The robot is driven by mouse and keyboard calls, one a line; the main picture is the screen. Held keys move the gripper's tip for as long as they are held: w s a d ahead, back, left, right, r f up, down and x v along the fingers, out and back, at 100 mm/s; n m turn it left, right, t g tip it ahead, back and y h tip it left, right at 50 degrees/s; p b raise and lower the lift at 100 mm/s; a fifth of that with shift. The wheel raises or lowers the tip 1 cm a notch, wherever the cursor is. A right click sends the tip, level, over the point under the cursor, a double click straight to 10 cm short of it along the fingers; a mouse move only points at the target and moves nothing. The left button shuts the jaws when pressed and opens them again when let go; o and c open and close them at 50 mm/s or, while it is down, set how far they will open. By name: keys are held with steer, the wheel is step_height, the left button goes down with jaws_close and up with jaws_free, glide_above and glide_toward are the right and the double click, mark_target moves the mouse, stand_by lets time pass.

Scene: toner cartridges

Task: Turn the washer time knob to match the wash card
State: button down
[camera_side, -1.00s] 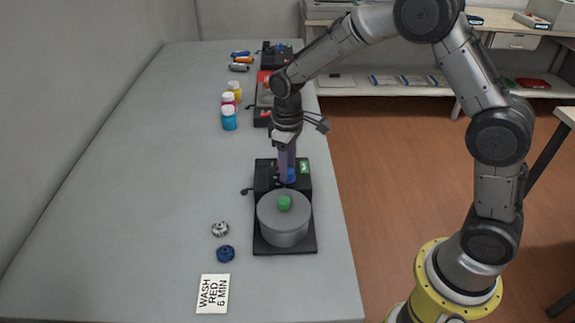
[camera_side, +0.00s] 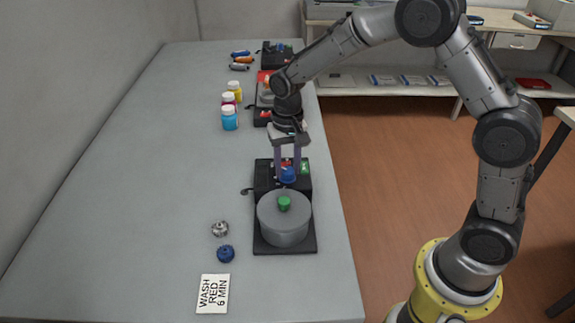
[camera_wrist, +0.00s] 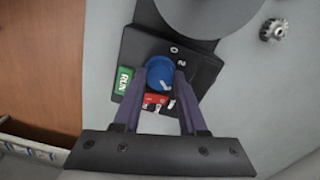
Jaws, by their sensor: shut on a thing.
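The washer (camera_side: 263,240) is a black unit with a grey lidded drum (camera_side: 283,222) and a green lid knob. Its blue time knob (camera_side: 288,176) sits on the panel behind the drum. In the wrist view the blue knob (camera_wrist: 160,73) has a white pointer line toward its lower right, with marks 0 and 2 above it; other marks are partly hidden. My gripper (camera_wrist: 158,78) is shut on the blue knob, one finger on each side; it also shows in the side view (camera_side: 288,172). The wash card (camera_side: 213,294) reads "WASH RED 6 MIN".
A green RUN button (camera_wrist: 124,80) is beside the left finger. A silver gear (camera_side: 220,229) and a blue gear (camera_side: 225,253) lie left of the washer. Several bottles (camera_side: 230,119) stand farther back. The table's left side (camera_side: 130,200) is clear.

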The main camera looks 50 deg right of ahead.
mark_target(288, 170)
steer(key=shift+r+m, duration=0.1)
steer(key=shift+m, duration=0.5)
steer(key=shift+c, duration=2.2)
jaws_free()
step_height(288, 170, up, 14)
